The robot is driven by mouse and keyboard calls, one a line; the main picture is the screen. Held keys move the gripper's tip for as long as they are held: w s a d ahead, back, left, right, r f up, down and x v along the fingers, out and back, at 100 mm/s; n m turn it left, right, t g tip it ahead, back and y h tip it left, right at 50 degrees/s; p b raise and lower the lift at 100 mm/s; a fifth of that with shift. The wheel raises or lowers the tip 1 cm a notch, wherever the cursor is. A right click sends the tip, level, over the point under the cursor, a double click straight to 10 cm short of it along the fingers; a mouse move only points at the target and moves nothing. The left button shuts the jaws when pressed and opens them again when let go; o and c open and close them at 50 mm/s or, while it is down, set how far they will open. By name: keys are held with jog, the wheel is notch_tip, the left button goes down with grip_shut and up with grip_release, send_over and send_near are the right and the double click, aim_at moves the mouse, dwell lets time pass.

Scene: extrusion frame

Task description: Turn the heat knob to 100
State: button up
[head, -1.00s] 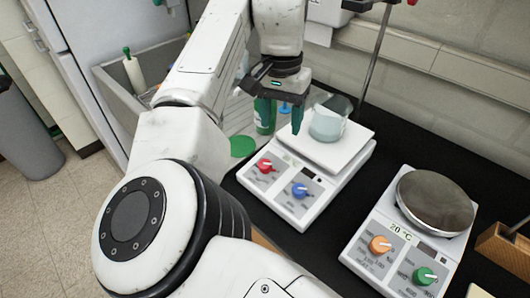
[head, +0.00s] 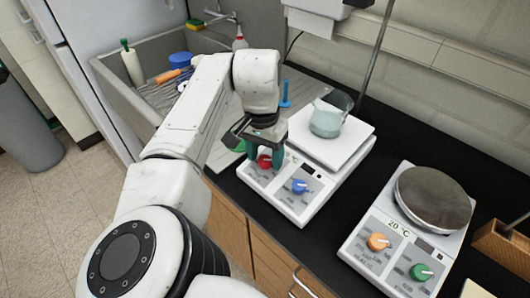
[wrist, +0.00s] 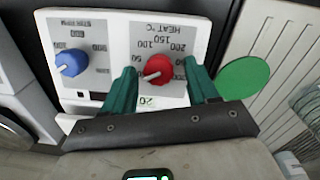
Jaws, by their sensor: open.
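The red heat knob (wrist: 158,69) is on the front panel of the white hotplate stirrer (head: 330,150), under the printed word HEAT and a scale of numbers. Its white pointer line points to the lower left in the wrist view. In the head view the red knob (head: 264,161) is partly hidden by my gripper (head: 262,155). In the wrist view my gripper (wrist: 162,85) is open, with one green finger on each side of the red knob and a visible gap to each.
A blue knob (wrist: 71,63) for stirring sits beside the red one. A beaker of pale liquid (head: 326,118) stands on the hotplate's top. A second hotplate (head: 432,197) with orange and green knobs stands to the right. A green disc (wrist: 244,78) lies near the right finger.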

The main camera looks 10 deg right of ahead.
jog(key=shift+f, duration=0.2)
jog(key=c, duration=1.1)
